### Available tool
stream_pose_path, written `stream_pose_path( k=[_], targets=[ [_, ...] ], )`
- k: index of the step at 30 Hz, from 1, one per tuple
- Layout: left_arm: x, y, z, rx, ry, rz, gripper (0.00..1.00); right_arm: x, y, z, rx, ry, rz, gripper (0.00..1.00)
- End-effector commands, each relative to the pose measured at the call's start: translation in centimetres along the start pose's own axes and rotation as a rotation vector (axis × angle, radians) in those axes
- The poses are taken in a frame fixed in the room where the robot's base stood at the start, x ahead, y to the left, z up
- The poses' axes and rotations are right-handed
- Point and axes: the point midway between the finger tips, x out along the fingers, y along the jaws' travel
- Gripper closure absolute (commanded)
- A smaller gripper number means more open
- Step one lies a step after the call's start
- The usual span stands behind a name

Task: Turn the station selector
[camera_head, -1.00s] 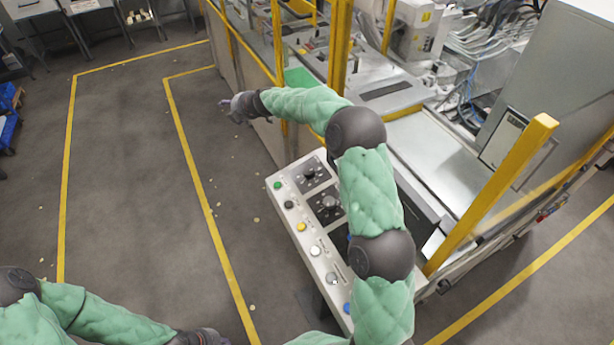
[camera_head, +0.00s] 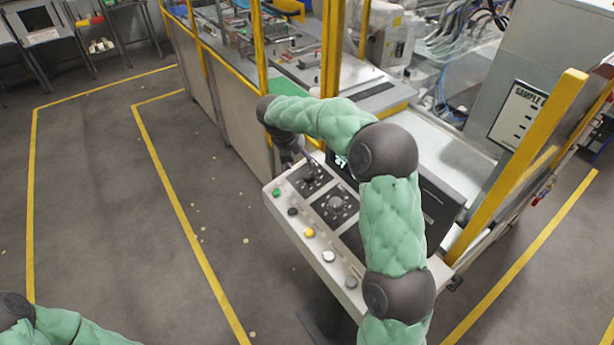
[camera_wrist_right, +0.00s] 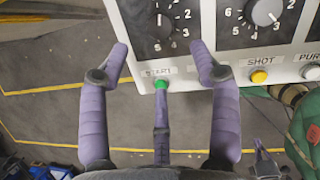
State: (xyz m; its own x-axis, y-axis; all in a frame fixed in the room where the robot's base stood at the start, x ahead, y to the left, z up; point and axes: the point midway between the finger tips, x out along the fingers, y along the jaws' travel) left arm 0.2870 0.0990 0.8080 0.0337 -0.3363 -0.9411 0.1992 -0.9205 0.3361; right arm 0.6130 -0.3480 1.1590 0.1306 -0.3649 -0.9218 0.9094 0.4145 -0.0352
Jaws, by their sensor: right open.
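The control panel (camera_head: 318,243) carries two dials with numbered scales on dark plates. The left dial (camera_head: 311,177) has a black knob; it also shows in the right wrist view (camera_wrist_right: 162,24). The right dial (camera_head: 335,203) has a paler knob and also shows in the wrist view (camera_wrist_right: 262,12). No readable label says which is the station selector. My right gripper (camera_head: 304,160) is over the panel's far left end, by the left dial. In the wrist view its purple fingers (camera_wrist_right: 160,58) are spread and empty, in line with that dial, with the green START button (camera_wrist_right: 160,85) between them. My left gripper is out of view.
Yellow (camera_wrist_right: 259,76) and white (camera_wrist_right: 311,72) buttons line the panel's front edge. A dark screen (camera_head: 432,205) stands behind the panel. A yellow post (camera_head: 331,65) and the machine guard rise beyond. Open floor (camera_head: 90,190) lies to the left.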

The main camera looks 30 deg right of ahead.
Motion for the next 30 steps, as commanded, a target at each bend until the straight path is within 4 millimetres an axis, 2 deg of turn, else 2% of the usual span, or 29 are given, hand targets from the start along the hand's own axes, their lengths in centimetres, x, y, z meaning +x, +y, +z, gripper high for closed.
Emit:
stream_pose_path(
  k=[5, 12, 18, 24, 30],
  targets=[
    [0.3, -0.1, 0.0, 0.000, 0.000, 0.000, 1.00, 2.4, 0.0, -0.1, -0.001, 0.003, -0.003, 0.37],
    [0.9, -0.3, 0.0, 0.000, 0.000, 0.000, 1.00, 6.7, 0.0, -0.2, -0.001, 0.004, -0.002, 0.37],
    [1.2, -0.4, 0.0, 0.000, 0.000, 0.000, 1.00, 9.3, 0.0, -0.2, 0.000, 0.004, -0.001, 0.37],
    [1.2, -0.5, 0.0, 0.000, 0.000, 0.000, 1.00, 10.4, 0.1, -0.1, -0.001, 0.003, 0.002, 0.37],
    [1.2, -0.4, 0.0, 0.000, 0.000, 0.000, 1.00, 10.5, 0.1, -0.1, -0.001, 0.003, 0.002, 0.37]
  ],
)
